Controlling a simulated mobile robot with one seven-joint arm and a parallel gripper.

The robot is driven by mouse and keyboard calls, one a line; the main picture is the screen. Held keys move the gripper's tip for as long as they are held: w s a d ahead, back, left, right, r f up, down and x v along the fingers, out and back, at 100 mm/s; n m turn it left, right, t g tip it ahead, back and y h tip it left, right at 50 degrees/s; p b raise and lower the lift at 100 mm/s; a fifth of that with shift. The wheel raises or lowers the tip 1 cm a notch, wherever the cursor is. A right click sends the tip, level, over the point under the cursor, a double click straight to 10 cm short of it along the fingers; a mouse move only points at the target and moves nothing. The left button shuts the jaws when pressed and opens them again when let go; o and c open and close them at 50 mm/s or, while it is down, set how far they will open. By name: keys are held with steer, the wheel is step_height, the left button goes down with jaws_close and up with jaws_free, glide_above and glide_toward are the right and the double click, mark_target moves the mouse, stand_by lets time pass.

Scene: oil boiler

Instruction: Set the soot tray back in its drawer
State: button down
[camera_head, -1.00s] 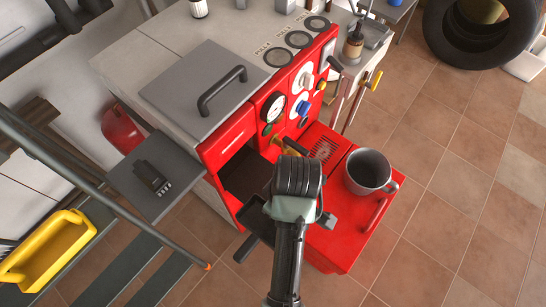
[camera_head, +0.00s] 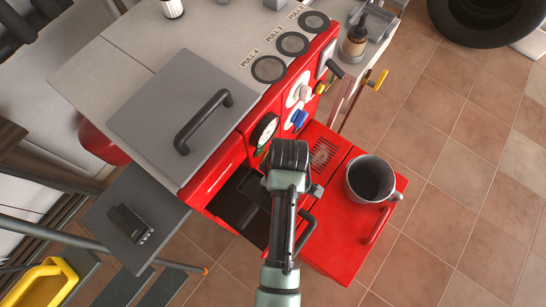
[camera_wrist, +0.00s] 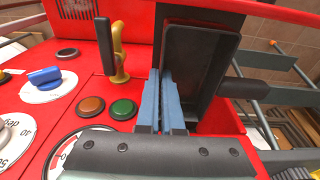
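The soot tray (camera_wrist: 212,62) is a black, shallow rectangular tray with a stubby black handle (camera_wrist: 250,88) on its right in the wrist view. My gripper (camera_wrist: 164,92) has its two blue fingers close together on the tray's near-left wall. In the head view the gripper (camera_head: 285,165) is over the dark opening in the red boiler front, and the tray (camera_head: 246,212) is partly hidden by my arm. It appears over or within the opening; how deep it sits cannot be told.
A grey mug (camera_head: 372,180) stands on the red surface to the right. A yellow lever (camera_wrist: 119,50), knobs and gauges are close beside my gripper. A grey side shelf (camera_head: 135,215) with a dark device is at the left. The tiled floor (camera_head: 450,180) at the right is clear.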

step_height(320, 180, down, 9)
steer(key=shift+f+b, duration=0.1)
steer(key=shift+b, duration=0.6)
steer(key=shift+f, duration=0.1)
steer(key=c, duration=1.1)
jaws_free()
